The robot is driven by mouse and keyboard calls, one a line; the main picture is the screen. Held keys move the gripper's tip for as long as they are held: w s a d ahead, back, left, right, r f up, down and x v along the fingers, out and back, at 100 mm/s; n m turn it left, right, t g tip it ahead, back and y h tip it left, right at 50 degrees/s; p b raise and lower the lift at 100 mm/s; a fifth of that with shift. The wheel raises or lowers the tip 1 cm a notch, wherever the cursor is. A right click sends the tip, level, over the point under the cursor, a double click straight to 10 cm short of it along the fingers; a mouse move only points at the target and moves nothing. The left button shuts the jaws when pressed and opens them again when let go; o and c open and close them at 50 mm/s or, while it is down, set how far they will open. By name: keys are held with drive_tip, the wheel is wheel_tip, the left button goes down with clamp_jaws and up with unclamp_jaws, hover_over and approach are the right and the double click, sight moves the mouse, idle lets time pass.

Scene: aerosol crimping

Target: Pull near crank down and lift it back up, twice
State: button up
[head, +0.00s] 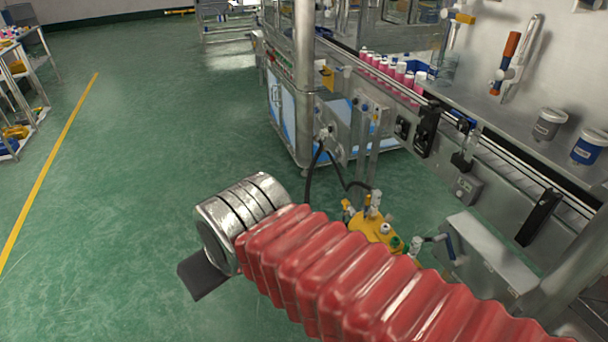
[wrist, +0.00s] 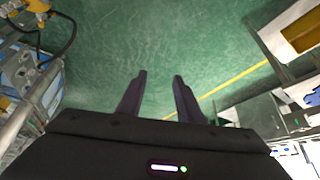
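A crank with an orange-red grip (head: 511,45) and a pale metal arm stands on the machine's back panel at the upper right. A second handle with a yellow grip (head: 461,17) is farther back along the same panel. My gripper (wrist: 159,74) is open and empty in the wrist view, over bare green floor, away from the cranks.
A conveyor rail (head: 490,155) runs along the machine, with pink cans (head: 392,72) farther back. A grey tin (head: 549,124) and a blue tin (head: 590,147) stand on the ledge. A yellow pump unit (head: 372,228) with hoses is below. Open floor (head: 130,150) lies left.

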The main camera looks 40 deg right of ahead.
drive_tip(key=s+d+f+m+g+h, duration=0.25)
drive_tip(key=d+f+g, duration=0.45)
drive_tip(key=d+f, duration=0.55)
drive_tip(key=s+d+f+n+g+h, duration=0.2)
drive_tip(key=s+d+f+n+g, duration=0.1)
drive_tip(key=s+d+f+g, duration=0.4)
drive_tip(key=s+d+f+n+g+h, duration=0.25)
drive_tip(key=s+d+f, duration=0.25)
drive_tip(key=s+d, duration=0.45)
drive_tip(key=d+f+n+h, duration=0.2)
drive_tip(key=d+n+h, duration=0.2)
drive_tip(key=d+n, duration=0.3)
drive_tip(key=w+d+r+n+t+h, duration=0.2)
drive_tip(key=w+d+n+t+h, duration=0.1)
drive_tip(key=w+d+t+h, duration=0.1)
drive_tip(key=w+d+h, duration=0.1)
drive_tip(key=w+d, duration=0.1)
drive_tip(key=w, duration=0.1)
drive_tip(key=shift+d+r+h, duration=0.15)
drive_tip(key=shift+r+h, duration=0.1)
drive_tip(key=shift+h, duration=0.05)
